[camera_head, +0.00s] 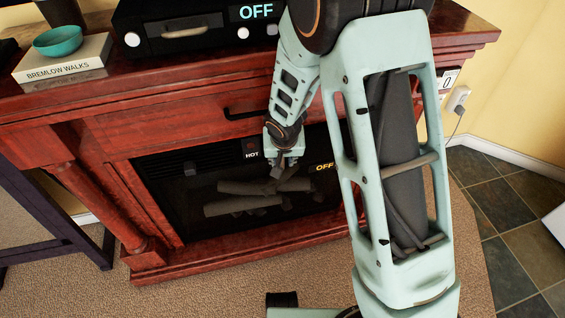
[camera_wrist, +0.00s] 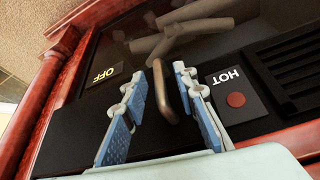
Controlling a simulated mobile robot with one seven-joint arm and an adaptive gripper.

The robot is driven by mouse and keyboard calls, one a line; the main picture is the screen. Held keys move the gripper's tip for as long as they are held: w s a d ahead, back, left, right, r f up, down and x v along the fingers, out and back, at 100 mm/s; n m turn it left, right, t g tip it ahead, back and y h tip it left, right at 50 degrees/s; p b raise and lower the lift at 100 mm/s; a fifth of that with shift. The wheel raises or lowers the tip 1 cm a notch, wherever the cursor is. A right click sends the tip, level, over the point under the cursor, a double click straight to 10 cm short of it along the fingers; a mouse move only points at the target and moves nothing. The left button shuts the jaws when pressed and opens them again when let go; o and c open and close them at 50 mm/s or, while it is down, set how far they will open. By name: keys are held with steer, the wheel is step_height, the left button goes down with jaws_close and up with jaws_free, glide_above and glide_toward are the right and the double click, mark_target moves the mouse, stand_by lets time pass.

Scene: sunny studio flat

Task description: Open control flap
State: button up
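A black control flap (camera_wrist: 72,128) runs along the fireplace front, seen from close in the wrist view; it looks shut. A bronze bar handle (camera_wrist: 170,92) stands out from it, between an OFF label (camera_wrist: 104,74) and a HOT label (camera_wrist: 237,93) with a red dot. My gripper (camera_wrist: 158,84) is open, its two blue-padded fingers on either side of the handle. The handle is nearer the right finger; I cannot tell if they touch. In the head view my gripper (camera_head: 287,163) is at the fireplace top, hiding most of the flap between HOT (camera_head: 251,150) and OFF (camera_head: 324,167).
The red wooden fireplace surround (camera_head: 150,215) frames dark glass with logs behind it. A drawer handle (camera_head: 245,113) is above my gripper. On the mantel stand a black device (camera_head: 215,45) reading OFF and a book (camera_head: 62,62) with a teal bowl (camera_head: 58,40). Carpet lies in front.

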steer(key=shift+w+f, duration=0.2)
steer(key=shift+f, duration=0.2)
jaws_close()
